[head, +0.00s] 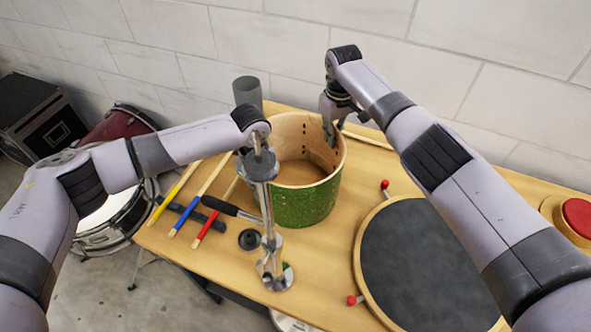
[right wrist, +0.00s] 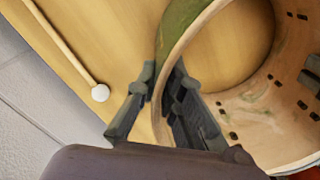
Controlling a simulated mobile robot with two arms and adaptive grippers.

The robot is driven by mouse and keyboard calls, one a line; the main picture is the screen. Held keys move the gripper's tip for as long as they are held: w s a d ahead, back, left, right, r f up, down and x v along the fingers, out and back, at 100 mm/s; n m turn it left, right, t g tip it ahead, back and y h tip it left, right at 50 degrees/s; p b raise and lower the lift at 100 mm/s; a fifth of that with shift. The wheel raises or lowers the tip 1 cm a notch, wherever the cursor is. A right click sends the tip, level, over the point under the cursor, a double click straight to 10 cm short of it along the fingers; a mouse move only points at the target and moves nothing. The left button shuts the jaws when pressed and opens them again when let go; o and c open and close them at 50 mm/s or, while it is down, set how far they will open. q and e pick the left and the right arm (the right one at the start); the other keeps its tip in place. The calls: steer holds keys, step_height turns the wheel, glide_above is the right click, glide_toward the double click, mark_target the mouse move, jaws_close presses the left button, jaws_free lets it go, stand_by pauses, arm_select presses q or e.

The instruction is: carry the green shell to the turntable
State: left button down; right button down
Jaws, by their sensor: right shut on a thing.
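The green shell (head: 305,205) is an open wooden drum shell, green outside and bare wood inside, upright at the bench's middle. My right gripper (head: 331,128) is at its back right rim, shut on the wall. In the right wrist view the fingers of my right gripper (right wrist: 158,105) lie on either side of the shell wall (right wrist: 170,55). I cannot tell whether the shell's bottom touches the bench. The turntable (head: 425,260), a dark grey disc with a wooden rim, is right of the shell. My left wrist is left of the shell; its gripper's jaws cannot be made out.
A shiny metal piece (head: 268,215) is in front of the shell. Coloured sticks (head: 185,215) lie to the left, and a grey cup (head: 247,91) stands behind. Red-tipped pegs (head: 385,184) flank the turntable; a red button (head: 577,216) is far right. A white-tipped stick (right wrist: 65,45) lies behind the shell.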

steer(key=shift+w+d+r, duration=0.1)
steer(key=shift+r, duration=0.05)
stand_by(0.8)
step_height(320, 180, up, 5)
steer(key=p, duration=0.5)
stand_by(0.5)
